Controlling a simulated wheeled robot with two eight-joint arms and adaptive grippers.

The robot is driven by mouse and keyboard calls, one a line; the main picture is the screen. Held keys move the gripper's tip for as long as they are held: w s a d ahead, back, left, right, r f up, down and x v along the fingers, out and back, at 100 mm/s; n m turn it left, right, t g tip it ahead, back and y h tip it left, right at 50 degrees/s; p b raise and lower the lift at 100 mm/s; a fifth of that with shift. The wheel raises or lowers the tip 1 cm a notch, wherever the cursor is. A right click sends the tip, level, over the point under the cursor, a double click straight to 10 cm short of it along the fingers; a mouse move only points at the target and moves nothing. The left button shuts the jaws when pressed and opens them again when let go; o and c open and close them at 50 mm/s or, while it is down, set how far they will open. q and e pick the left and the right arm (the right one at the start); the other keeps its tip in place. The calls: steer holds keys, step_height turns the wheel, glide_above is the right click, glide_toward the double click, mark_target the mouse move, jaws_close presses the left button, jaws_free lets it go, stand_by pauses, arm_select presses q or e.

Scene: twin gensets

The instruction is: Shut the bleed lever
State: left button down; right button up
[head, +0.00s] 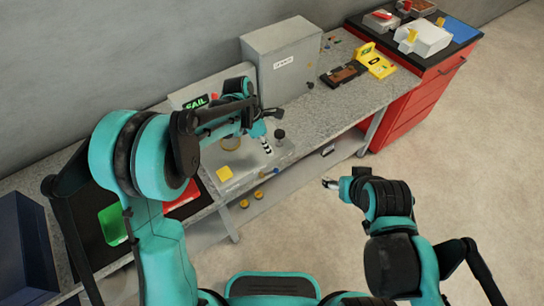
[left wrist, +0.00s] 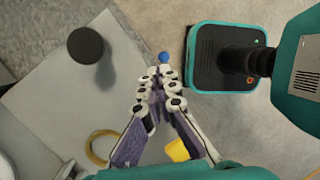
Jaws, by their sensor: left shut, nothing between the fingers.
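The bleed lever shows only as a small blue end at the front edge of the pale panel, in the head view (head: 271,171) and in the left wrist view (left wrist: 165,57). Its shaft and pivot are hard to make out. My left gripper (head: 267,148) points down over the panel. In the left wrist view its fingers (left wrist: 160,75) are together and empty, with the blue end just beyond the tips. I cannot tell whether they touch it. My right gripper (head: 330,184) is over the floor, right of the bench; its jaws are too small to read.
A black knob (head: 279,134) stands on the panel close to my left gripper, also seen in the left wrist view (left wrist: 85,45). A grey cabinet (head: 283,62) stands behind. The floor at right is clear.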

arm_select(q)
step_height(320, 180, up, 6)
steer(key=w+p, duration=0.1)
steer(key=w, duration=0.1)
steer(key=shift+a, duration=0.45)
steer(key=shift+s+r, duration=0.1)
